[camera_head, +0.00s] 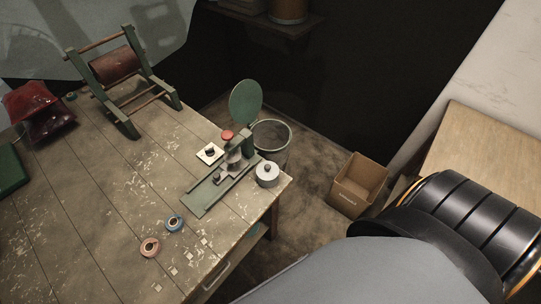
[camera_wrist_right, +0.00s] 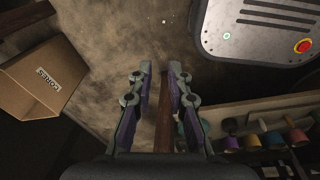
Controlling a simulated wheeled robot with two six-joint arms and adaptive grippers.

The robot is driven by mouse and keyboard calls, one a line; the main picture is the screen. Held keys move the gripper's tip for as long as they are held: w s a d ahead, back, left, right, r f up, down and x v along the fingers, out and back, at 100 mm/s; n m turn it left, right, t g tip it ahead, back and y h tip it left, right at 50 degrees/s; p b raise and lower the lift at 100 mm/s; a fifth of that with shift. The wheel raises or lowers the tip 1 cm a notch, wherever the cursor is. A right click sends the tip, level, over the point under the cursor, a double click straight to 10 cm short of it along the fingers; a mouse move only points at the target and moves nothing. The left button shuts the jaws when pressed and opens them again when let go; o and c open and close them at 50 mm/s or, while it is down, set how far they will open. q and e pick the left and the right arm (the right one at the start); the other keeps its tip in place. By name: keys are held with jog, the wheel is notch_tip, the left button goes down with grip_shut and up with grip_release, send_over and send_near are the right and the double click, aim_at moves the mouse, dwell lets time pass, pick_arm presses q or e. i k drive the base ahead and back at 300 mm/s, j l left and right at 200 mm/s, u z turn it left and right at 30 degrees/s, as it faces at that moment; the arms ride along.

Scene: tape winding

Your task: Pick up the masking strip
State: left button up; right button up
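I cannot single out a masking strip with certainty. A blue roll (camera_head: 174,224) and a tan-orange roll (camera_head: 150,248) lie apart on the workbench in the head view, with several small pale squares (camera_head: 187,257) near the bench's front right. My right gripper (camera_wrist_right: 161,68) shows in the right wrist view, its two fingers apart. A brown bar (camera_wrist_right: 165,115) appears between them, seemingly beyond and not gripped. In the head view my right arm comes in at lower right, its gripper out of sight. My left gripper is in neither view.
The workbench (camera_head: 100,195) carries a green tape dispenser (camera_head: 205,196), a lidded metal pot (camera_head: 267,173) and a roller stand (camera_head: 116,66). A bin (camera_head: 272,138) and a cardboard box (camera_head: 357,185) stand on the floor; the box also shows in the wrist view (camera_wrist_right: 42,80).

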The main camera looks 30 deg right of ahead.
aim_at(187, 254)
jog(key=k+l+u, duration=0.15)
jog(key=u, duration=0.2)
jog(key=k+u, duration=0.3)
jog(key=i+l, duration=0.05)
jog(key=i, duration=0.05)
